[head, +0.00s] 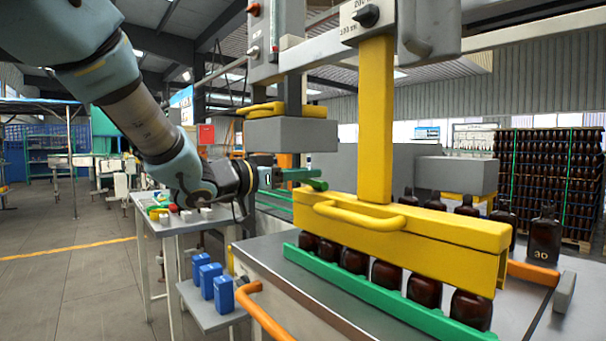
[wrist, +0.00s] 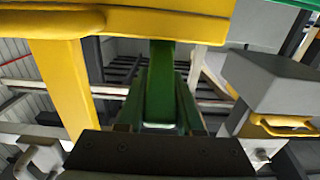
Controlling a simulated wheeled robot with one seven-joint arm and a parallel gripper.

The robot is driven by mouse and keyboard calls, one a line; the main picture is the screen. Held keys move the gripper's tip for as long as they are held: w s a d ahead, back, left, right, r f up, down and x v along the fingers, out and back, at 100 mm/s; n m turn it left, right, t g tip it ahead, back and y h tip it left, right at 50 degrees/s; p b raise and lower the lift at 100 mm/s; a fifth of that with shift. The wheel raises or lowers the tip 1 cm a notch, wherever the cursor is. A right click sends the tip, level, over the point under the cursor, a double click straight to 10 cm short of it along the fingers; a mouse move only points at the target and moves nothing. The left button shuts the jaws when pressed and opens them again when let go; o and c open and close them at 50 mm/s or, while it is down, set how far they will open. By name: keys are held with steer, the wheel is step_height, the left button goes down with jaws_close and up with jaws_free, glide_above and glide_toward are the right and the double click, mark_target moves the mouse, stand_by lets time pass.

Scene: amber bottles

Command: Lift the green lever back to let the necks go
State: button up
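The green lever (head: 317,184) sticks out to the left of the yellow clamp head (head: 420,225), beyond its far left end. My gripper (head: 292,175) is at the lever. In the wrist view the green lever (wrist: 160,85) runs straight ahead between the dark green sides of my gripper (wrist: 162,118). Whether the fingers press on it cannot be told. The yellow head sits over a row of amber bottles (head: 386,274). Their necks are hidden inside it. A green rail (head: 385,297) runs along the front of the row.
A yellow column (head: 375,120) rises from the head, with a yellow handle (head: 358,215) in front. A grey block (head: 290,134) hangs above my gripper. Blue boxes (head: 211,281) stand on a low shelf at left. A loose bottle (head: 544,236) stands at right. The left floor is clear.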

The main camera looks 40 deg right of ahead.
jaws_close()
stand_by(0.9)
